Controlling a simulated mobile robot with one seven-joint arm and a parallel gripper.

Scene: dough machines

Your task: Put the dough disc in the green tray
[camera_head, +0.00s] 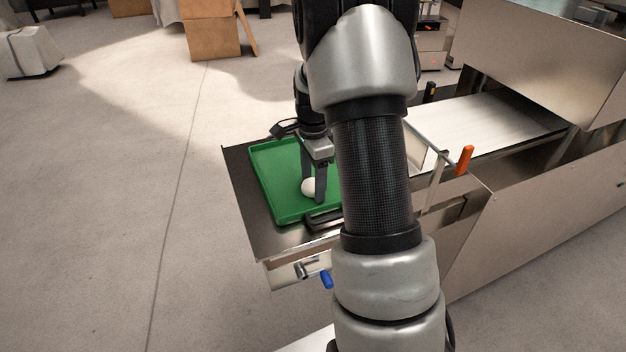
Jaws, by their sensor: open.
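The green tray (268,176) lies on the metal end shelf of a machine, left of my arm. A pale, rounded piece of dough (308,187) is in the tray, near its right side. My gripper (314,194) points down over the tray with its fingers at the dough. The jaws are open, and one finger stands in front of part of the dough. I cannot tell whether a finger touches it. My arm hides the right part of the tray.
The steel machine (540,200) with its flat belt (490,125) extends to the right. An orange handle (465,160) stands up beside the belt, and a blue knob (326,280) sits below the shelf. Cardboard boxes (212,35) stand at the back.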

